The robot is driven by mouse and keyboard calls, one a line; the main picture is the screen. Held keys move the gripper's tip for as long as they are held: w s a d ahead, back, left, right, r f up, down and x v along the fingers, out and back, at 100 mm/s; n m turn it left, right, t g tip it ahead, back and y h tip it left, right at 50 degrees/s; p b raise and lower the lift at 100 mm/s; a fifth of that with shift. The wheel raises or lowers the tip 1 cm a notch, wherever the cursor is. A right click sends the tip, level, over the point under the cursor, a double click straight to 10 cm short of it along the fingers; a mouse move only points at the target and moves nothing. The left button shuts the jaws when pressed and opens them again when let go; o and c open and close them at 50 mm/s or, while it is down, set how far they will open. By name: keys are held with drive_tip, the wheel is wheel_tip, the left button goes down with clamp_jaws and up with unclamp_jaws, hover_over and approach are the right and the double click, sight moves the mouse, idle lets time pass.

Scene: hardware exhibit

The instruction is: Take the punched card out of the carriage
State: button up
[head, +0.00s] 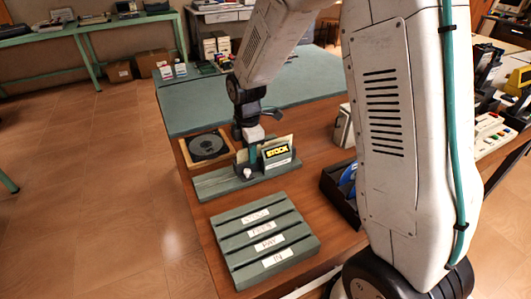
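The carriage (230,185) is a grey-green base on the brown table, with a black-and-yellow sign reading "STOCK" (278,153) at its right and a small white knob at its front. A tan punched card (284,141) stands upright in it behind the sign, and a tan edge also shows left of my gripper. My gripper (250,148) points down over the carriage, just left of the sign, at the card. Its fingertips are small and partly hidden, so I cannot tell whether they are open or touch the card.
A slotted grey-green rack (263,222) with several white labels lies in front of the carriage. A black round disc (208,146) in a wooden tray sits behind at left. A black bin (343,190) holding a blue disc is at right. A grey-green mat (195,115) covers the back.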

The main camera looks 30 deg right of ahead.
idle(0.4)
clamp_jaws()
drive_tip(key=shift+r, duration=0.1)
